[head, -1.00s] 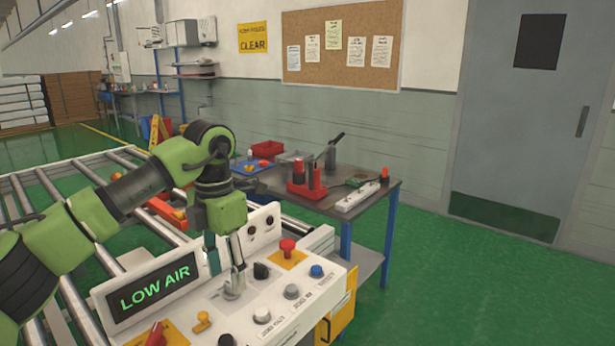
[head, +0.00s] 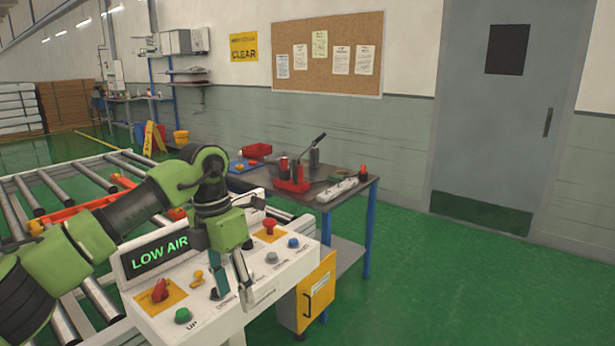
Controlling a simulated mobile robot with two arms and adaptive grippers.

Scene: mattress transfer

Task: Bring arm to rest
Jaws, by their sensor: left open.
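My left gripper (head: 231,283) hangs pointing down over the white control panel (head: 197,325) in the head view. Its fingers are apart and hold nothing that I can see. The fingers cover part of the panel's middle, and I cannot tell whether they touch it. My green and black left arm comes in from the left, bent at the wrist. The panel has a display (head: 160,254) reading LOW AIR. My right gripper is not in view.
The panel carries red knobs, a green button (head: 182,315) and a blue button (head: 293,243). A roller conveyor (head: 60,190) lies behind it. A workbench (head: 330,205) with tools stands behind at right. Green floor (head: 450,290) is clear at right, before a grey door (head: 495,110).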

